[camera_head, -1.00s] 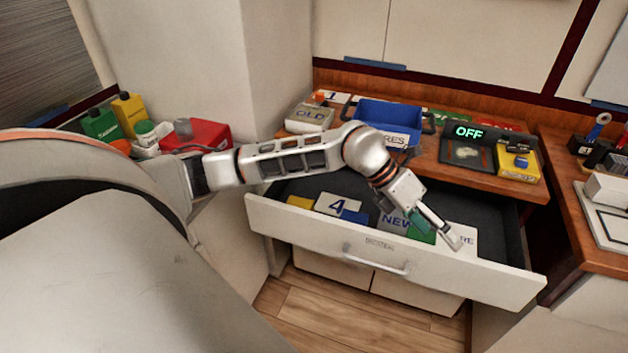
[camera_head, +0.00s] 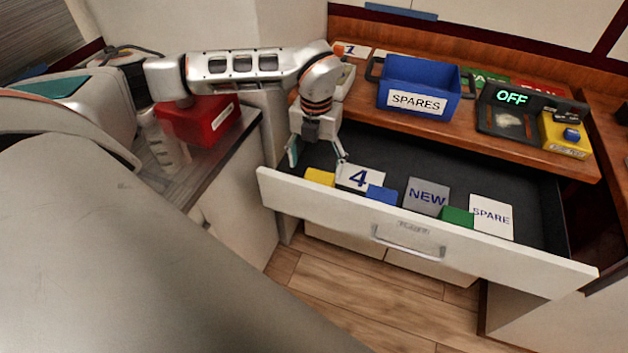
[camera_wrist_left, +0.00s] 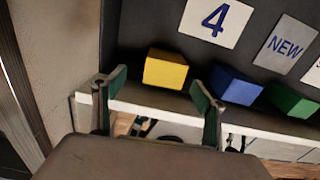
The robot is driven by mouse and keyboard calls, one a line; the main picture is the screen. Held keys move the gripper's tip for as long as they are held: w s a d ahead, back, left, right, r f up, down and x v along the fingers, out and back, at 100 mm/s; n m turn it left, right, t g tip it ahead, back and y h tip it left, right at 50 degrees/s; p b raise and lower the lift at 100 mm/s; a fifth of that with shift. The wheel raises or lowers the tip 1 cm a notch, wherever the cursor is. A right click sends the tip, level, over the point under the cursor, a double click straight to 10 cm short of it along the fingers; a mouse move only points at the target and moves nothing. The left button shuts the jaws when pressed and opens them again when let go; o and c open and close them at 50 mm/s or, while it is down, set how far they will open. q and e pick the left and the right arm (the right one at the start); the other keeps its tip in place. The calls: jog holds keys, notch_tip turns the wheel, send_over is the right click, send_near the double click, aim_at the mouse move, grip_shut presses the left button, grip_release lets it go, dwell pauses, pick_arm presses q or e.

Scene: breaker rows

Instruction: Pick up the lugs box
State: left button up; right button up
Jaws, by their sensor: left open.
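The open drawer (camera_head: 330,199) holds a yellow box (camera_head: 320,177), a blue box (camera_head: 381,195) and a green box (camera_head: 457,217) along its front wall. I can read no "lugs" label on any of them. My left gripper (camera_head: 317,158) is open and empty, pointing down at the drawer's left end, near the yellow box. In the left wrist view the yellow box (camera_wrist_left: 165,69) shows ahead, between the lines of the two fingers (camera_wrist_left: 158,86). The blue box (camera_wrist_left: 235,85) is just right of the right finger. My right gripper is not in view.
Cards marked 4 (camera_head: 361,177), NEW (camera_head: 426,196) and SPARE (camera_head: 491,216) lie in the drawer. On the counter above are a blue SPARES bin (camera_head: 418,85), a display reading OFF (camera_head: 512,97) and a yellow item (camera_head: 564,135). A red box (camera_head: 200,120) stands at left.

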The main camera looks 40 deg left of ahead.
aim_at(319, 177)
pick_arm(q)
jog(key=f, duration=0.4)
jog(key=d+f, duration=0.1)
jog(key=f, duration=0.1)
jog(key=shift+w+f, duration=0.1)
jog(key=shift+f, duration=0.3)
jog(key=shift+c, duration=0.5)
jog(key=c, duration=1.3)
